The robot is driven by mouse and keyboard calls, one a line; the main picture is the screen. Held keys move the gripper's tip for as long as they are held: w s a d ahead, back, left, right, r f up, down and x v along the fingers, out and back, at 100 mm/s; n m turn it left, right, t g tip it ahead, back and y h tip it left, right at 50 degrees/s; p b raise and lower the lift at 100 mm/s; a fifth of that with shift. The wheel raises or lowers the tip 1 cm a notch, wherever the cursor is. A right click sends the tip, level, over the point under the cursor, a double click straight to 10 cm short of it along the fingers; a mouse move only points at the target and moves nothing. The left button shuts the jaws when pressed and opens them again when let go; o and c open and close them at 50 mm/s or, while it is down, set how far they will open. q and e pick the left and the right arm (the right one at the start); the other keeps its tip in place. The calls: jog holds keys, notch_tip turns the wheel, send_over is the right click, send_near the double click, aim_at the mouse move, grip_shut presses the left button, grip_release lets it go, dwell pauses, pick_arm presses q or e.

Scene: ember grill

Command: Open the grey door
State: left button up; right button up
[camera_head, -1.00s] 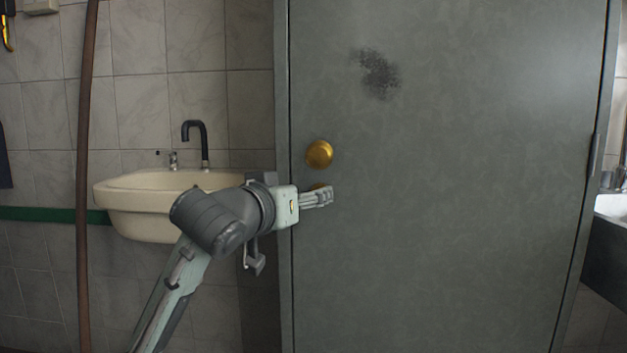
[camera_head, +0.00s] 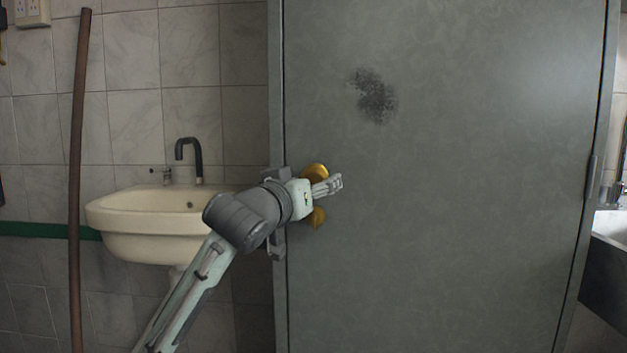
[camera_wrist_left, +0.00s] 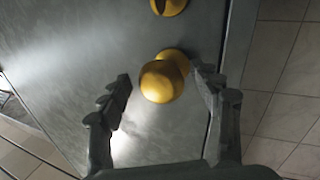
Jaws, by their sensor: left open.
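The grey door (camera_head: 440,200) fills the middle and right of the head view and looks shut in its frame. A round brass knob (camera_head: 315,171) sits near its left edge, partly hidden behind my left gripper (camera_head: 334,185). A second brass fitting (camera_head: 317,217) shows just below the gripper. In the left wrist view the knob (camera_wrist_left: 162,81) lies between the two spread fingers of my left gripper (camera_wrist_left: 164,82). The fingers stand apart on either side; contact is not clear. The second fitting (camera_wrist_left: 168,6) is at the top edge there. My right gripper is not in view.
A cream washbasin (camera_head: 155,225) with a dark tap (camera_head: 190,155) is on the tiled wall left of the door. A brown vertical pipe (camera_head: 77,180) stands further left. Another basin (camera_head: 608,230) shows at the right edge.

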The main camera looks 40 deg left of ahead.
pick_arm(q)
jog(key=shift+w, duration=0.35)
jog(key=shift+c, duration=0.6)
grip_shut()
